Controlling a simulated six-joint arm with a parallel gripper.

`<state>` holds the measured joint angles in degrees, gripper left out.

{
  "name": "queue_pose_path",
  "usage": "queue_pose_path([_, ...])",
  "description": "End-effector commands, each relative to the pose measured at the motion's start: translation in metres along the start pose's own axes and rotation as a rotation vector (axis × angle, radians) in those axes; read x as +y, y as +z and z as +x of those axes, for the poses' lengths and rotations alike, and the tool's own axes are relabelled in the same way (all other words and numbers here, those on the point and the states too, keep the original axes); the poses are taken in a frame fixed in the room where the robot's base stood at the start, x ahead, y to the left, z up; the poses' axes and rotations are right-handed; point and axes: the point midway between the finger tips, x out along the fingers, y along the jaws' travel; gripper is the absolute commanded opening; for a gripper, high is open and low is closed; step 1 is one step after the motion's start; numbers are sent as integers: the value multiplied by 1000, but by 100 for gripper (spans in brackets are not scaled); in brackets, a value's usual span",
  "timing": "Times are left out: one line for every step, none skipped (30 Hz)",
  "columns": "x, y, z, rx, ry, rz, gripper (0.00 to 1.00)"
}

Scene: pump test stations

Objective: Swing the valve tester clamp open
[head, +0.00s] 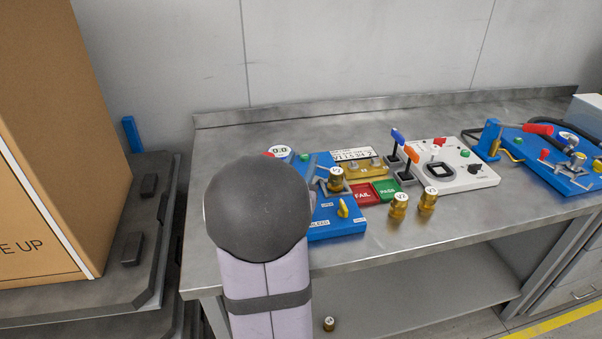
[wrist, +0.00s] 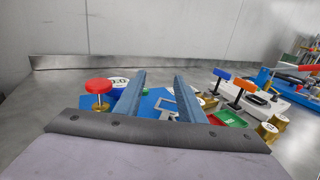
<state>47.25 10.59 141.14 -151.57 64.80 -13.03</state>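The blue valve tester (head: 337,224) stands at the left of the bench, partly hidden by my arm in the head view. A brass valve (head: 336,181) sits on it beside grey clamp parts (head: 320,184); I cannot tell the clamp's exact position. A yellow lever (head: 343,209) is at its front. In the wrist view a red knob (wrist: 99,86) on a brass stem stands left of my fingers, near a round gauge (wrist: 119,83). My gripper (wrist: 159,76) has its two fingers apart with nothing seen held, over the tester's blue base; the head view hides it behind my arm.
Two brass valves (head: 398,206) stand in front of the red FAIL and green PASS pads (head: 384,189). A white box with switches (head: 460,178) is to the right. Another blue station (head: 555,160) has a red-handled lever (head: 538,128). A cardboard box (head: 50,150) is at left.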

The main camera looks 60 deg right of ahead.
Motion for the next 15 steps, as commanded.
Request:
queue_pose_path([0, 11, 0, -6, 0, 3, 36])
queue_pose_path([0, 15, 0, -5, 0, 3, 36])
queue_pose_path([0, 21, 0, -5, -1, 2, 36])
queue_pose_path([0, 24, 0, -4, -1, 2, 36])
queue_pose_path([0, 28, 0, -4, 0, 3, 36])
queue_pose_path([0, 33, 0, -4, -1, 2, 36])
queue_pose_path([0, 35, 0, -2, 0, 1, 36])
queue_pose_path([0, 38, 0, -3, 0, 1, 36])
queue_pose_path([0, 41, 0, -2, 0, 1, 36])
queue_pose_path([0, 43, 0, -1, 0, 1, 36])
queue_pose_path([0, 44, 0, -1, 0, 0, 36])
queue_pose_path([0, 46, 0, -1, 0, 0, 36])
queue_pose_path([0, 48, 0, -1, 0, 0, 36])
queue_pose_path([0, 48, 0, -1, 0, 0, 36])
queue_pose_path([0, 49, 0, 0, 0, 0, 36])
